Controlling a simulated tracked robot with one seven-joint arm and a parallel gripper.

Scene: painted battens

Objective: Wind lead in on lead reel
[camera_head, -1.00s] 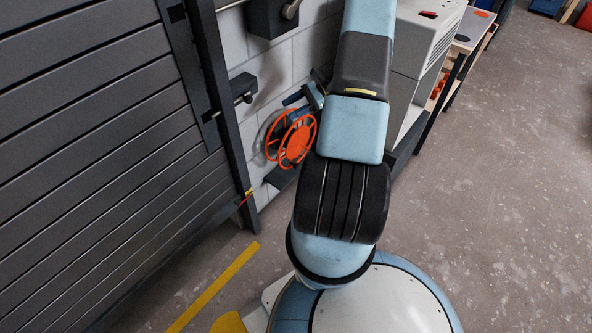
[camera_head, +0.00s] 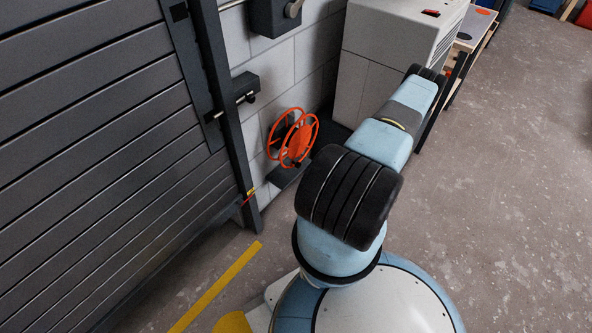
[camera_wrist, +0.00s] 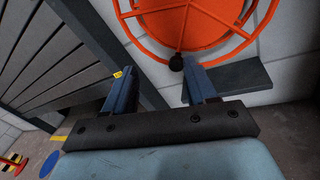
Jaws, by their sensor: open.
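The lead reel (camera_head: 301,138) is an orange spoked wheel pair at the grey block wall, left of my arm in the head view. In the wrist view its orange face and rim (camera_wrist: 195,22) fill the top middle. A small black knob (camera_wrist: 176,62) sits at the reel's lower rim. My gripper (camera_wrist: 157,68) is open and empty, with its two fingers below the reel. The knob shows between the fingertips, nearer the right one; I cannot tell how far beyond them it is. My gripper does not show in the head view. No loose lead is clearly visible.
A dark shelf plate (camera_wrist: 232,79) projects below the reel. A grey slatted shutter (camera_head: 100,150) with a dark post stands at left. A bolt box (camera_head: 245,86) sits above the reel. A pale cabinet (camera_head: 385,45) stands to the right.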

